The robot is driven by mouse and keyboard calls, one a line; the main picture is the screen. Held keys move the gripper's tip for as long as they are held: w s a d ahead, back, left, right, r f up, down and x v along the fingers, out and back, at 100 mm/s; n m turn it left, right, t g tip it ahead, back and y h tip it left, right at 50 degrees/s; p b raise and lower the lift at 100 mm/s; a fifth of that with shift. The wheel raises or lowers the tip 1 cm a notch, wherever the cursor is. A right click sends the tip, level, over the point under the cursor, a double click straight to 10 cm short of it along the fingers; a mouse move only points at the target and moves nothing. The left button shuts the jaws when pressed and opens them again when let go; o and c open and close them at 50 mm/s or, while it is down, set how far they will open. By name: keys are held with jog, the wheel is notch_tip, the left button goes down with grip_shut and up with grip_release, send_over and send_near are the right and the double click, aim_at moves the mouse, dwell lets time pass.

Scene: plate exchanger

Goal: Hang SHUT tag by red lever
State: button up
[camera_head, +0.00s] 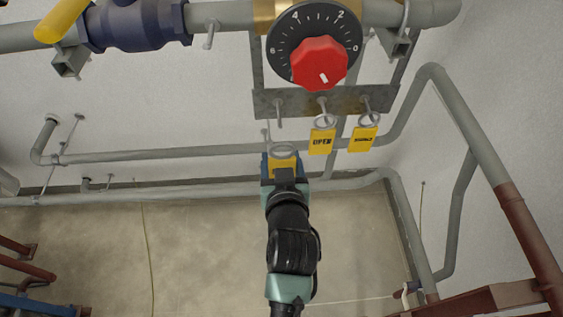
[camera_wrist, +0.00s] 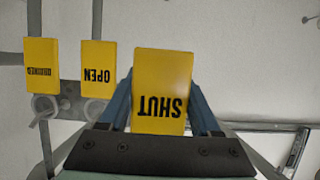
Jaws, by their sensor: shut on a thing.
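My gripper (camera_head: 283,168) is shut on the yellow SHUT tag (camera_head: 283,166), below the left end of the grey peg plate. The tag's metal ring (camera_head: 283,150) shows above the jaws. In the wrist view the SHUT tag (camera_wrist: 163,80) stands between the blue fingers of my gripper (camera_wrist: 162,115), its lettering upside down. I see no red lever in either view. A red knob (camera_head: 319,63) on a black numbered dial is at the top of the head view.
The peg plate (camera_head: 300,103) has an empty left peg (camera_head: 279,112). An OPEN tag (camera_head: 321,141) and another yellow tag (camera_head: 361,139) hang to its right. A yellow lever (camera_head: 62,19) sits on a blue valve (camera_head: 138,22) at upper left. Grey pipes run along the wall.

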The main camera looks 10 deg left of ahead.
jog(key=w+a+b, duration=0.2)
jog(key=w, duration=0.5)
jog(key=shift+w, duration=0.2)
dwell(1.7)
jog(key=shift+s, duration=0.1)
dwell(0.3)
jog(key=shift+s+d+r+p, duration=0.1)
jog(key=shift+s+d+p, duration=0.35)
jog(key=shift+s, duration=0.85)
jog(key=shift+s+d+r+p, duration=0.1)
jog(key=shift+s+d+p, duration=0.15)
jog(key=shift+s+p, duration=0.7)
jog(key=shift+s+d+r+p, duration=0.1)
jog(key=shift+s+d+p, duration=0.2)
jog(key=shift+s, duration=1.3)
